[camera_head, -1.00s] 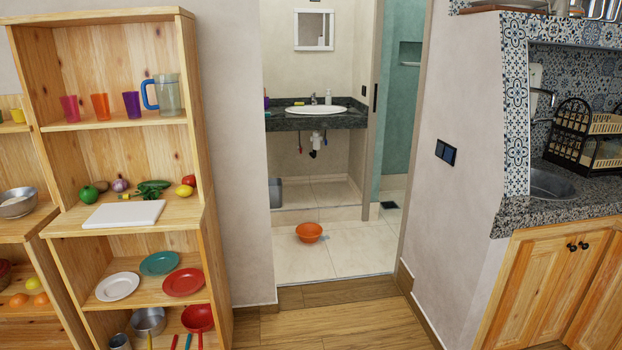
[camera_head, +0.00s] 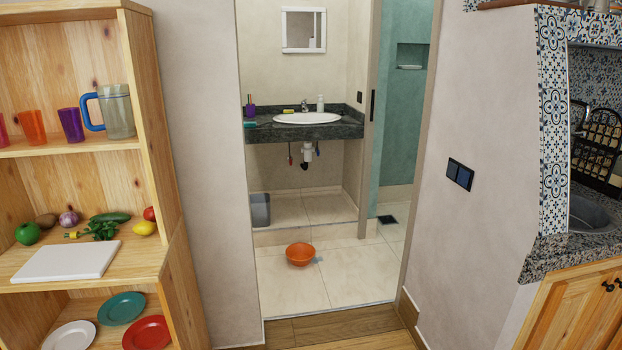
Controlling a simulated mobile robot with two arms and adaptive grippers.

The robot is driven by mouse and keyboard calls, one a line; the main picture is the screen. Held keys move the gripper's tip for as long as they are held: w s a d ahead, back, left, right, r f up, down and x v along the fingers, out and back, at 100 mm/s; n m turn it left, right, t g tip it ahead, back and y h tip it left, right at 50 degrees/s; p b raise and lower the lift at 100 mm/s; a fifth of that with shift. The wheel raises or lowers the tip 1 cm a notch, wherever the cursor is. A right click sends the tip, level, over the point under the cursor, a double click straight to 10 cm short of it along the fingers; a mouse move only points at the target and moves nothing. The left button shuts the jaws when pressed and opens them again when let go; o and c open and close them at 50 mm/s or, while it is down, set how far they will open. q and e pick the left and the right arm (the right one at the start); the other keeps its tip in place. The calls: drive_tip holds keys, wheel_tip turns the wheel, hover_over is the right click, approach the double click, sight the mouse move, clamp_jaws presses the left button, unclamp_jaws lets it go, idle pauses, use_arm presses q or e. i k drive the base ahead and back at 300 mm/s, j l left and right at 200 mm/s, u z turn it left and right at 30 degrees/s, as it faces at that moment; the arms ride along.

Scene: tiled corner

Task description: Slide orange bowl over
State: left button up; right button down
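The orange bowl (camera_head: 300,254) sits upright on the light floor tiles beyond the doorway, below and in front of the sink counter. It looks empty and stands apart from the walls and the tiled step behind it. Neither of my grippers is in the head view.
A wooden shelf (camera_head: 165,200) with cups, vegetables and plates stands at the left. A kitchen counter (camera_head: 570,250) with tiled wall is at the right. The doorway between them is open, with clear wooden floor (camera_head: 345,328) before it. A grey bin (camera_head: 260,210) stands behind the bowl.

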sight(301, 254)
drive_tip(key=i+z, duration=0.2)
drive_tip(key=i, duration=0.8)
drive_tip(key=i+j+z, duration=0.15)
drive_tip(key=i, duration=0.9)
drive_tip(key=i+u, duration=0.25)
drive_tip(key=i, duration=0.4)
drive_tip(key=i+u, duration=0.3)
drive_tip(key=i, duration=0.4)
drive_tip(key=i+l+u, duration=0.25)
drive_tip(key=i, duration=0.35)
